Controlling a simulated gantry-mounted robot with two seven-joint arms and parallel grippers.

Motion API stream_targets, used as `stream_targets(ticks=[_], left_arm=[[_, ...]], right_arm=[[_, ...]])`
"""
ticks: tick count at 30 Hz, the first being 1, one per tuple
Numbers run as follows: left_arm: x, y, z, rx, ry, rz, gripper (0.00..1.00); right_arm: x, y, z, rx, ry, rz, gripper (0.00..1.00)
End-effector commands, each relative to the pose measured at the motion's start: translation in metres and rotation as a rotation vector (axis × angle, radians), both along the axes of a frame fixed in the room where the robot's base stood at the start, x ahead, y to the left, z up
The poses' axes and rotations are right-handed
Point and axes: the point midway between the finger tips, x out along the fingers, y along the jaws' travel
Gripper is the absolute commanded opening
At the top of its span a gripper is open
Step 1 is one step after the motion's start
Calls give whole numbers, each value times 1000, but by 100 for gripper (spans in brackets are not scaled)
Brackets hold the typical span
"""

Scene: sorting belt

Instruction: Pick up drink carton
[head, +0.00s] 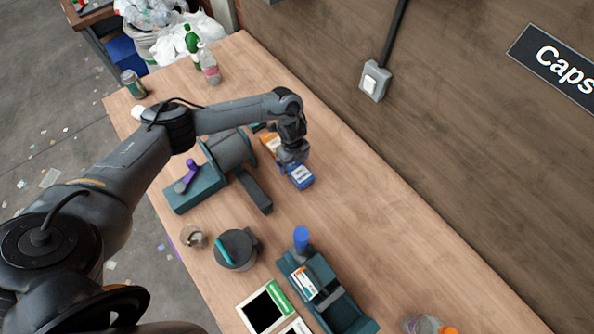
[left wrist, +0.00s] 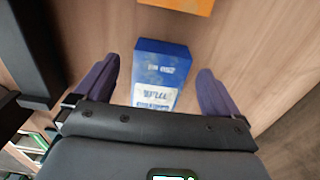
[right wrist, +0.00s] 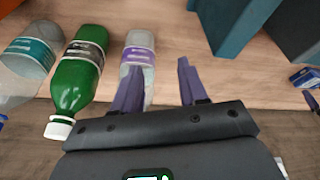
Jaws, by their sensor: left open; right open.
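The drink carton (head: 301,177) is a small blue box with white lettering, on the wooden table right at my left gripper. In the left wrist view the carton (left wrist: 160,72) lies between the spread fingers of my left gripper (left wrist: 156,78), with a visible gap on each side. In the head view the left gripper (head: 292,160) is over the carton's far end and hides part of it. My right gripper (right wrist: 158,78) is open, with a clear bottle with a purple label (right wrist: 139,52) near its left finger. It cannot be made out in the head view.
An orange carton (head: 270,143) lies just beyond the blue one. A teal-and-grey device (head: 232,150) stands left of the left gripper. A teal holder (head: 335,300) and a round dark container (head: 237,250) stand nearer. A green bottle (right wrist: 76,75) stands by the right gripper. Table right of the carton is clear.

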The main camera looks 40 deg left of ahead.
Motion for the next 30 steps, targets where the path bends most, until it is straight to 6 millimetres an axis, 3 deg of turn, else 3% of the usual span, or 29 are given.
stream_targets(ticks=[6, 16, 27, 30], left_arm=[[0, 0, -26, -1, 2, 0, 97], [1, 0, -31, -1, 0, -1, 97], [1, 0, -31, -1, 0, -1, 43], [1, 0, -31, -1, 0, -1, 42]], right_arm=[[0, -2, -3, -9, 0, 4, 43], [0, -2, -3, -7, 0, 3, 43], [0, 0, -3, 2, 0, -3, 43], [0, 0, -3, 2, 0, -4, 43]])
